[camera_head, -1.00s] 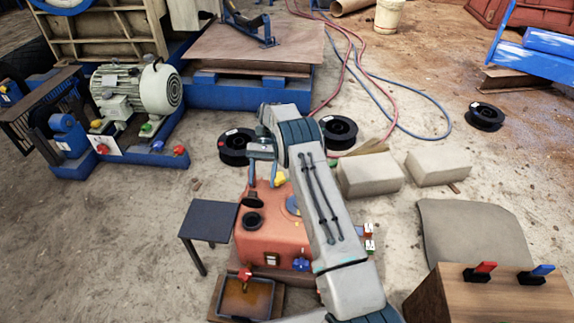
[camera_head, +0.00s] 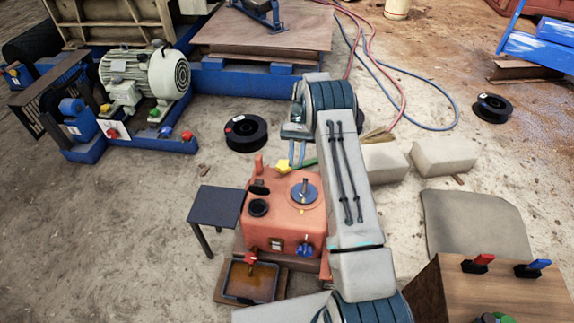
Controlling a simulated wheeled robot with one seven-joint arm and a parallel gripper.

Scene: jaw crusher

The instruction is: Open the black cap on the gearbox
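The orange-red gearbox (camera_head: 284,228) stands below the middle of the camera_head view. On its top left is a round black rim (camera_head: 258,208) with a dark middle. A black cap (camera_head: 259,187) shows just behind the rim, seemingly tilted up; its hinge is too small to make out. My gripper (camera_head: 297,155) hangs behind the gearbox top in the picture, up and right of the cap and apart from it. Its two thin fingers point down with a gap between them, and nothing shows between them. My arm covers the gearbox's right edge.
A wooden box (camera_head: 490,290) is at the right. Open ground lies left.

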